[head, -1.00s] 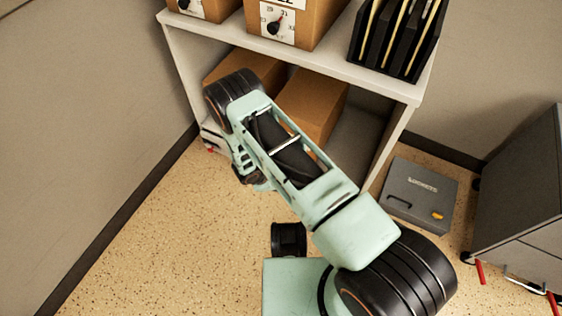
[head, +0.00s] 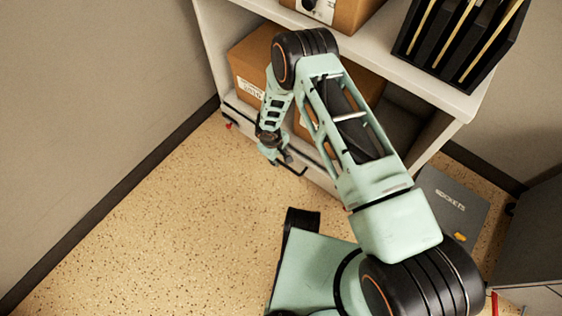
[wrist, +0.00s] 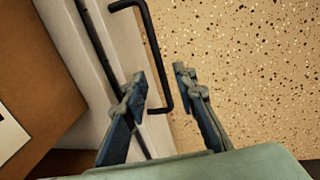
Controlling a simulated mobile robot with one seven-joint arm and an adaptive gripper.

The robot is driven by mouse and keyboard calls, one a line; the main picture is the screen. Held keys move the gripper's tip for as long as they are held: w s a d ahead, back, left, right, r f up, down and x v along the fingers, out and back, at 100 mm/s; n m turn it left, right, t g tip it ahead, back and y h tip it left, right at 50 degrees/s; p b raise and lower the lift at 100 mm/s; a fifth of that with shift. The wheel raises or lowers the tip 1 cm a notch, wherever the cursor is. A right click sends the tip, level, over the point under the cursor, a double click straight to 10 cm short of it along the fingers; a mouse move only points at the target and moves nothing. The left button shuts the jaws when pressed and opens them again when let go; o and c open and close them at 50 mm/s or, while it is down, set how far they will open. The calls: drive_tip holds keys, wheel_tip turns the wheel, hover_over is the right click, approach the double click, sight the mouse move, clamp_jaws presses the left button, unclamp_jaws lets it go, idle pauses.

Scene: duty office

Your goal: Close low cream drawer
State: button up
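The low cream drawer (head: 245,113) is at the bottom of the shelf unit in the head view, partly hidden by my arm. Its pale front (wrist: 122,45) runs down the left half of the wrist view, with a dark line along it. I cannot tell how far out it stands. Its black bar handle (wrist: 155,50) sticks out over the floor. My gripper (wrist: 160,72) is open, with one finger on each side of the handle bar in the picture. Contact cannot be told. In the head view my gripper (head: 280,157) is at the drawer's front, beside the handle (head: 298,171).
Cardboard boxes (head: 250,62) stand on the shelf above the drawer. A grey case (head: 452,200) lies on the floor at right, near a grey cabinet (head: 535,240). A wall (head: 90,80) bounds the left. The speckled floor (head: 170,220) in front is clear.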

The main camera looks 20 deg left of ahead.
sight(281, 162)
drive_tip(key=f, duration=0.2)
drive_tip(key=w+f+b, duration=0.1)
drive_tip(key=f, duration=0.1)
drive_tip(key=shift+d+f, duration=0.1)
drive_tip(key=shift+d, duration=0.05)
drive_tip(key=shift+c, duration=0.4)
clamp_jaws()
